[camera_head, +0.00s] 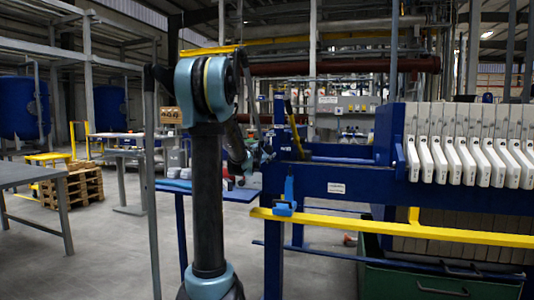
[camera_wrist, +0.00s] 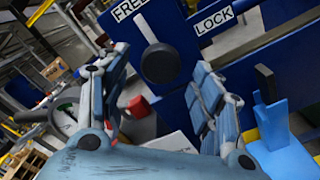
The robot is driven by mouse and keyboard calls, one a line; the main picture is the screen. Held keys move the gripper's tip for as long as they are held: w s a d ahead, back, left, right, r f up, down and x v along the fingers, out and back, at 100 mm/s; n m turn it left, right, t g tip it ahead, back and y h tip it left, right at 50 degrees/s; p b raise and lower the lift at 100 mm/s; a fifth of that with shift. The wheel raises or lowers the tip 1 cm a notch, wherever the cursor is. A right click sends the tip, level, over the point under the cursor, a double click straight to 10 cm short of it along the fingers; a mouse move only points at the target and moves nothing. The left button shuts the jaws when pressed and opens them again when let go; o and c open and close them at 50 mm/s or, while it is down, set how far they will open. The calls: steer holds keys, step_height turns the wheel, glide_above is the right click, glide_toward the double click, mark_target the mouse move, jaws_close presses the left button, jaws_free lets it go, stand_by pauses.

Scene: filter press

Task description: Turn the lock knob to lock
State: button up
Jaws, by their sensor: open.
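The lock knob (camera_wrist: 161,62) is a black disc with a bar handle on a blue panel, in the upper middle of the wrist view. Its handle points up and left, with its end beside the white FREE label (camera_wrist: 128,9). The white LOCK label (camera_wrist: 213,20) is right of the knob. My gripper (camera_wrist: 160,64) is open, one blue-grey finger left of the knob and one right of it. It looks empty, and the knob appears beyond the fingertips. I cannot tell the exact gap. In the head view the gripper is small beside the blue press frame (camera_head: 273,185), and the knob cannot be made out.
A blue bracket (camera_wrist: 272,120) stands right of my gripper; it also shows in the head view (camera_head: 286,198). A yellow rail (camera_head: 390,228) runs along the press front. White filter plates (camera_head: 470,150) hang at right. A grey table (camera_head: 35,175) stands at left, with open floor between.

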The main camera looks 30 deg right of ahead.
mark_target(267, 150)
steer(key=shift+x, duration=2.2)
steer(key=c, duration=1.1)
